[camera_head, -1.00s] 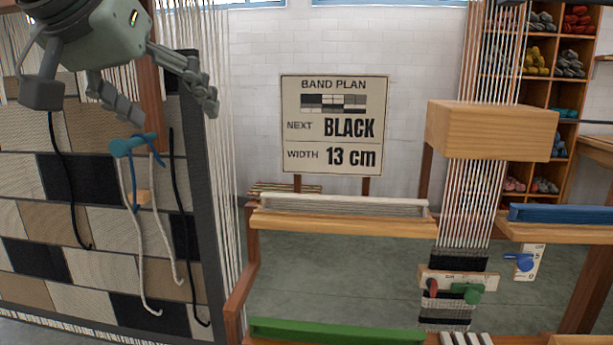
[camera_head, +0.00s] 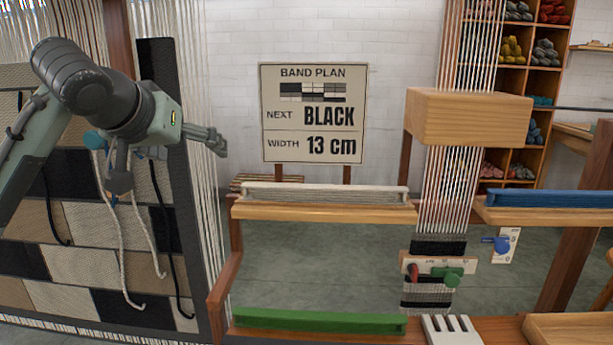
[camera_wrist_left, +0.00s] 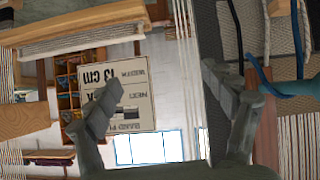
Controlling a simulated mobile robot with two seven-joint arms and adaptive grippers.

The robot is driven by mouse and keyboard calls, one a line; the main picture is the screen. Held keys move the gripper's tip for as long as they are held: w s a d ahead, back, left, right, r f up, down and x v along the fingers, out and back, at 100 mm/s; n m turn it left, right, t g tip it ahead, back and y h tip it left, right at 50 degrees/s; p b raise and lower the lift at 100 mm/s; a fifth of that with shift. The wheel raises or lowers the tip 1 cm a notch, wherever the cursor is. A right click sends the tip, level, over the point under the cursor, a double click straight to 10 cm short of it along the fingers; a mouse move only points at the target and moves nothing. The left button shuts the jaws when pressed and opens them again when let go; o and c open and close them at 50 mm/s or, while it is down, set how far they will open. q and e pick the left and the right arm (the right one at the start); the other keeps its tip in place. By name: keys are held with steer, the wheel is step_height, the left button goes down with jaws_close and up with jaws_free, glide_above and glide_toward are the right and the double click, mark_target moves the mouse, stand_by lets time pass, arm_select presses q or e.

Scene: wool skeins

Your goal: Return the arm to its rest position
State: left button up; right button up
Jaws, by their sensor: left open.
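My left arm comes in from the left in the head view, with a grey-green forearm and a dark wrist. My left gripper (camera_head: 170,163) is open and empty, its fingers spread in front of the brick-patterned woven panel (camera_head: 65,300). In the left wrist view the gripper (camera_wrist_left: 163,82) shows both fingers wide apart with nothing between them but the distant background. My right arm and gripper are in neither view.
A band plan sign (camera_head: 313,112) reads NEXT BLACK, WIDTH 13 cm. The loom shelf (camera_head: 320,213) and wooden block (camera_head: 468,118) stand to the right.

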arm_select(q)
steer(key=shift+w+f, duration=0.2)
stand_by(0.3)
steer(key=s+r+g, duration=0.2)
steer(key=s+r, duration=0.8)
steer(key=s, duration=0.1)
steer(key=w+f+t+b, duration=0.5)
steer(key=w+f, duration=0.8)
steer(key=a+r+p, duration=0.5)
steer(key=a+r, duration=0.4)
steer(key=r, duration=0.4)
steer(key=shift+s+r+m+g, duration=0.15)
steer(key=shift+m+g, duration=0.15)
